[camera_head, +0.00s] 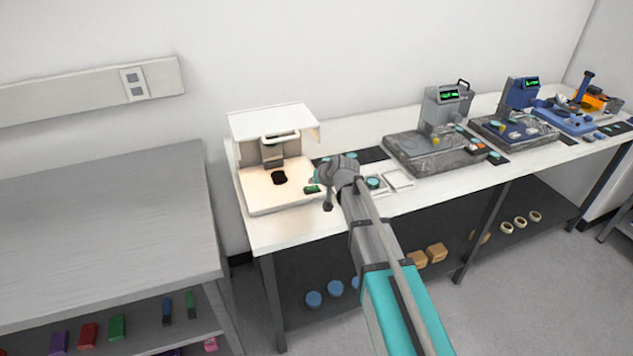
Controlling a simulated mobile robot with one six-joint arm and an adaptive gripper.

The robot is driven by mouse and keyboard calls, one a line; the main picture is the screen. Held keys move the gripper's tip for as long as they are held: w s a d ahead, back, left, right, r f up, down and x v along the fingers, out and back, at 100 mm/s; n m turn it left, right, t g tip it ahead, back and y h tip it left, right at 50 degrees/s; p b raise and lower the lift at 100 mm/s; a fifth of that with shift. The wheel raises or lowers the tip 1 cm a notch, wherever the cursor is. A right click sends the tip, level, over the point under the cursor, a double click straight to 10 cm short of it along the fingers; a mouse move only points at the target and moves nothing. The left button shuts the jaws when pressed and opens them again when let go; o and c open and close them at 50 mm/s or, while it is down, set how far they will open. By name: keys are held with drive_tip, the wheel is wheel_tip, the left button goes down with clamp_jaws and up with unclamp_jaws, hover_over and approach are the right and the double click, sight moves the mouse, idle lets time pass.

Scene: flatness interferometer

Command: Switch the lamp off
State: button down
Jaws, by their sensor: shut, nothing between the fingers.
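The white flatness interferometer (257,197) stands at the left end of the white bench, with a hood on top. Its base glows a warm cream colour under the hood, so its lamp looks lit. A dark round piece (279,178) lies on the lit base. A small green part (312,188) shows at the base's right edge; I cannot tell whether it is the lamp switch. My gripper (328,206) is just right of the base's front right corner, small in the picture and shut with nothing held. My wrist hides part of the bench behind it.
Right of my arm on the bench (283,238) are white trays (397,180) and a grey granite plate (432,158) with a gauge stand. Blue instruments stand farther right. A grey table (105,225) is at the left, with a gap between it and the bench.

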drive_tip(key=shift+s+a+f+b, duration=0.1)
drive_tip(key=shift+a+f+b, duration=0.15)
drive_tip(key=shift+f+b, duration=0.6)
drive_tip(key=shift+f, duration=0.15)
drive_tip(key=shift+d, duration=0.1)
